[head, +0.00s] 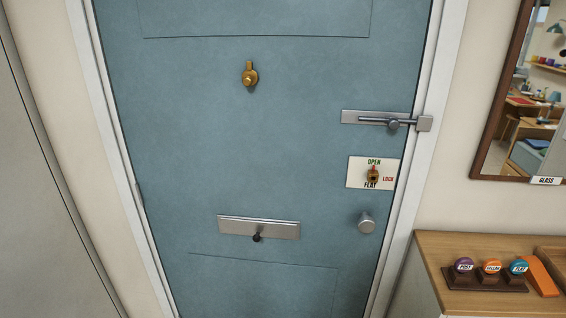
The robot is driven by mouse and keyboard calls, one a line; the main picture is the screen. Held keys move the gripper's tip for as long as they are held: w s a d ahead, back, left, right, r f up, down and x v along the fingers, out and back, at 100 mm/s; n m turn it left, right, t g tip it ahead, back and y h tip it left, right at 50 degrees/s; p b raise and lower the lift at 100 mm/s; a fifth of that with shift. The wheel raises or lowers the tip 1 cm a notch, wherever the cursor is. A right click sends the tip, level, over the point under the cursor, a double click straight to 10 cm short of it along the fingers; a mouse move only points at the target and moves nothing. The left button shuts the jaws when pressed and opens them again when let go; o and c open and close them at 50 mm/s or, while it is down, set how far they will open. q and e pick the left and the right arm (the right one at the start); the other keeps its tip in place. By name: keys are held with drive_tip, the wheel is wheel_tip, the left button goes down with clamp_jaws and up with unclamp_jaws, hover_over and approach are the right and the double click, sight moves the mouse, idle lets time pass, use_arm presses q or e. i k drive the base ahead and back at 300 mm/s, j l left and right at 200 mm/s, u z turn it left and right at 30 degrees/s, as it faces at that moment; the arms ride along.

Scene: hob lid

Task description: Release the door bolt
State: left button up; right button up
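The door bolt (377,122) is a grey metal plate and sliding bar near the right edge of the blue door (200,130). Its bar runs right and reaches the metal keeper (424,123) on the white door frame. A round dark knob (393,125) sits on the bar, toward its right part. The door is closed in its frame. Neither of my grippers shows in the head view.
Below the bolt is a white plate (354,172) marked OPEN, LOCK and FLAT, with a brass turn. A round doorknob (366,222) sits lower. A wooden cabinet (430,262) with several labelled knobs stands right; a mirror (535,110) hangs above.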

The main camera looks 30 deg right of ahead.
sight(394, 123)
drive_tip(key=z, duration=0.9)
